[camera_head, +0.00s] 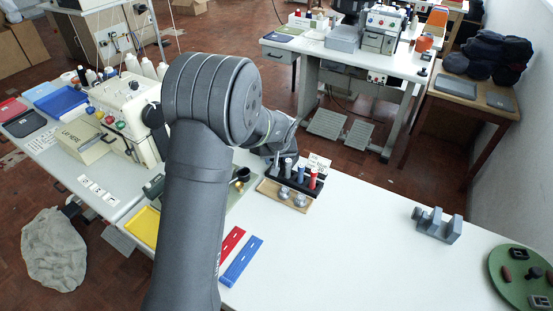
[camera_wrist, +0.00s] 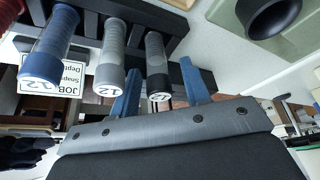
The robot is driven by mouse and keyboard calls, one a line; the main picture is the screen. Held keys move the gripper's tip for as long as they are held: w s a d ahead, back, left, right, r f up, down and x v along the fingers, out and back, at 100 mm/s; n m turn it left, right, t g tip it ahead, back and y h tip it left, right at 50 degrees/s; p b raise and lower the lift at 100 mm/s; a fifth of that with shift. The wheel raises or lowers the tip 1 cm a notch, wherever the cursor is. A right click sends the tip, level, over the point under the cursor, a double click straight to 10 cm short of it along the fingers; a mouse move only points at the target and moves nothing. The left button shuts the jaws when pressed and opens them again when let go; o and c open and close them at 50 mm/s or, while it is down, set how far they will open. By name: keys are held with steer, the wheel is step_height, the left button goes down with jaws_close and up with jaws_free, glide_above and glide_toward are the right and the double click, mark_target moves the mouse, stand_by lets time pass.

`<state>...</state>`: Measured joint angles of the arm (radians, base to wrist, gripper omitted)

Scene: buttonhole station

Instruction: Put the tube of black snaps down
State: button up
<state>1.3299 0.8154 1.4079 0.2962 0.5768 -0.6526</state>
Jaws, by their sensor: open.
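The tube of black snaps (camera_wrist: 157,65) has a black end marked 12 and stands in the dark rack (camera_wrist: 110,28), at the end of the row of tubes. My gripper (camera_wrist: 160,70) is open; its two blue fingers lie on either side of this tube in the wrist view, with gaps showing. I cannot tell whether either finger touches it. In the head view the rack (camera_head: 268,183) stands on the white table, and my arm and wrist hide most of the gripper there.
Beside the black tube stand a grey tube (camera_wrist: 111,55), a blue tube (camera_wrist: 52,45) and a red tube (camera_head: 313,179). A job card (camera_head: 319,161) stands behind. A wooden tray (camera_head: 268,190) with metal parts is in front. The table right of it is clear up to a grey fixture (camera_head: 437,225).

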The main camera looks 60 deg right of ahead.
steer(key=v, duration=1.2)
steer(key=shift+f, duration=0.1)
steer(key=x, duration=1.2)
steer(key=shift+f, duration=0.3)
steer(key=shift+d+r, duration=0.1)
steer(key=shift+r, duration=1.3)
steer(key=shift+f, duration=0.1)
